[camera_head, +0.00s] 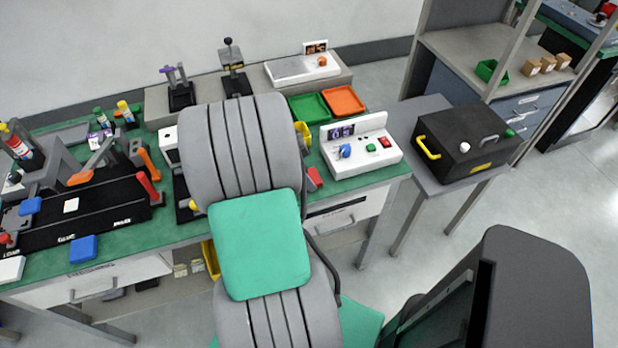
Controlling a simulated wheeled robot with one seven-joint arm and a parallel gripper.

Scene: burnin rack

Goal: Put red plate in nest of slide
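A small red flat piece (314,178) shows at the right edge of my arm, on the green bench top. It may be the red plate; most of it is hidden behind my arm. A long black fixture (110,212) lies on the left of the bench, with small white labels along its front edge and a small white square on top. I cannot tell whether this is the slide, and no nest can be made out. My gripper is not in view; my large grey and green arm fills the middle of the picture and hides the bench behind it.
Blue blocks (83,249), red-handled clamps (149,187) and bottles (22,146) crowd the bench's left. A green tray (309,107), an orange tray (343,101) and a white control box (360,150) stand right of my arm. A black box (468,143) with a yellow handle sits on a side table.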

